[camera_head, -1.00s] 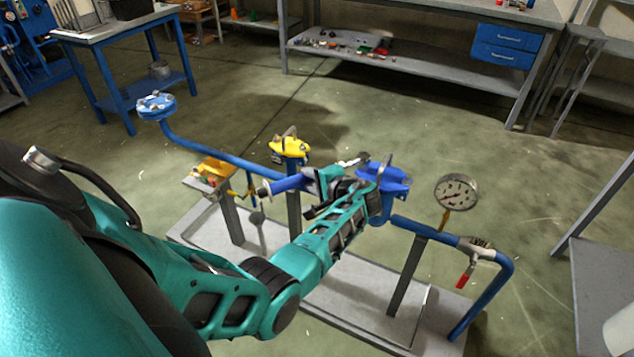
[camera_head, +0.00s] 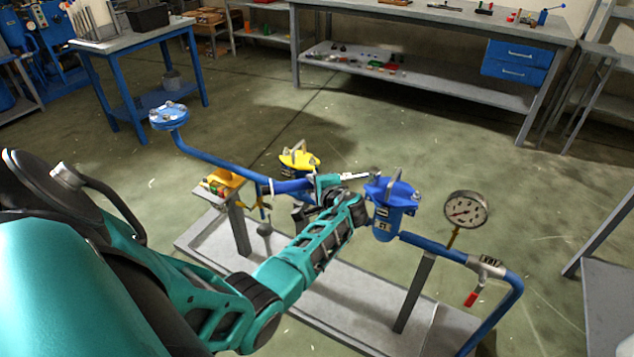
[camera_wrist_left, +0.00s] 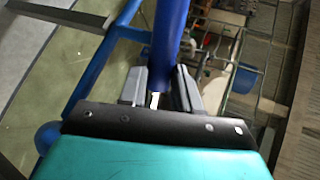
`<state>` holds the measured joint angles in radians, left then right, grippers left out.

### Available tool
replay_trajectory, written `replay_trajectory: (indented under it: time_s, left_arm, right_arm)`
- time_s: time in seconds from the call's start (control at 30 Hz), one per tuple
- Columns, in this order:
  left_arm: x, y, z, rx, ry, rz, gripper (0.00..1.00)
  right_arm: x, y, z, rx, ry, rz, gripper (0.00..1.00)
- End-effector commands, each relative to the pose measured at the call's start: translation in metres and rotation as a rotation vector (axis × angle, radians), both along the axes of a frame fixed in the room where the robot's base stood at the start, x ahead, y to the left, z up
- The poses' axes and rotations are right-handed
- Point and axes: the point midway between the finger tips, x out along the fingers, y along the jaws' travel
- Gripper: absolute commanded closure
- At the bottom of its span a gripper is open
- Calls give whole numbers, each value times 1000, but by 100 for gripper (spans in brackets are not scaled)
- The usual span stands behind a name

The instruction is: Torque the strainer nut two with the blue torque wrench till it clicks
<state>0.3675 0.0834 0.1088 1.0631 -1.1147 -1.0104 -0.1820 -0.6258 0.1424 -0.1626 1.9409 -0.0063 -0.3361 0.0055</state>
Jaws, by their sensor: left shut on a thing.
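The blue strainer (camera_head: 392,218) with its lugged lid stands upright on the pipe rig in the head view. Its individual nuts are too small to tell apart. My left gripper (camera_head: 327,185) is left of the strainer and shut on the blue torque wrench (camera_head: 290,187). The wrench lies roughly level, its blue handle to the left and its silver end pointing right toward the strainer lid. Whether that end touches a nut cannot be told. In the left wrist view the blue handle (camera_wrist_left: 170,40) runs between the grey jaws (camera_wrist_left: 155,90). My right gripper is not in view.
A yellow-topped fitting (camera_head: 298,160) stands behind my left gripper. A pressure gauge (camera_head: 466,210) and a red-handled valve (camera_head: 487,267) are right of the strainer. The grey base (camera_head: 330,290) lies under the rig. Open floor separates it from the workbench (camera_head: 440,88).

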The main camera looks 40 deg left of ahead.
Motion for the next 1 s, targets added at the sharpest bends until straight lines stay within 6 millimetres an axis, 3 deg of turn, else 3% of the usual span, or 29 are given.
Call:
replay_trajectory:
  time_s: [0.2, 0.6, 1.0]
  left_arm:
    - [3, 2, 4, 7, -6, -10, 100]
    - [16, 26, 4, 8, -4, -174, 100]
    - [17, 25, 3, 6, -6, -179, 100]
  right_arm:
    - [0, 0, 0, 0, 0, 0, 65]
    - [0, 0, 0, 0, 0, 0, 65]
    - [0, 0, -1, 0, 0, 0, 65]
